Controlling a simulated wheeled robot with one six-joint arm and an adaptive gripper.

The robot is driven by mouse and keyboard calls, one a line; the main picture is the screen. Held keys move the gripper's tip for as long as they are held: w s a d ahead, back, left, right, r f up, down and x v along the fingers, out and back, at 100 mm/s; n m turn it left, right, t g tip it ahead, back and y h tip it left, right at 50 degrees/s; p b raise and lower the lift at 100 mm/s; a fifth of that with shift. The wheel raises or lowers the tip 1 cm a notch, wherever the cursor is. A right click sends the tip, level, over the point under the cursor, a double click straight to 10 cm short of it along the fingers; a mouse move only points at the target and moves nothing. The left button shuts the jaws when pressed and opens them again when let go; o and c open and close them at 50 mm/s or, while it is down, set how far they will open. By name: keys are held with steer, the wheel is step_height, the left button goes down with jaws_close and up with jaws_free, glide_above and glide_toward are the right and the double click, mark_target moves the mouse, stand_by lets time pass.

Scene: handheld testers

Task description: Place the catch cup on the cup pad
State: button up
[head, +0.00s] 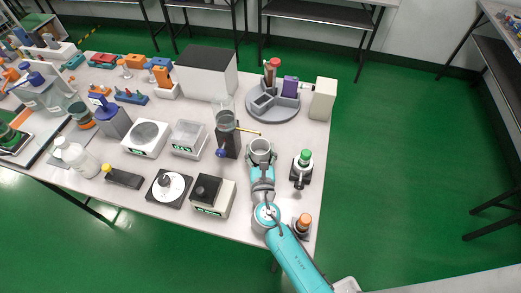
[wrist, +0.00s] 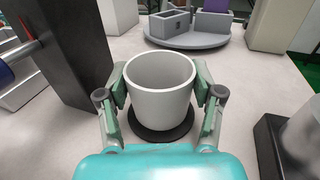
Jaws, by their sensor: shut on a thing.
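The catch cup (wrist: 160,102) is a light grey, open-topped cup, upright and empty as far as I can see in the wrist view. My gripper (wrist: 160,90) is shut on it, with one finger on each side of its wall. A dark round pad (wrist: 161,137), which looks like the cup pad, shows under and around the front of the cup's base. I cannot tell whether the base touches the pad. In the head view the cup (head: 261,146) stands between my fingers near the right side of the table; the pad is hidden there.
A dark stand (head: 228,143) with a glass vessel is close on the left. A green-capped device (head: 303,165) is on the right. A grey round organizer (head: 274,107) and a beige block (head: 322,99) stand behind. Bare tabletop lies between the cup and the organizer.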

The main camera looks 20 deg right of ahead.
steer(key=shift+f, duration=0.1)
steer(key=o, duration=1.2)
steer(key=v, duration=1.2)
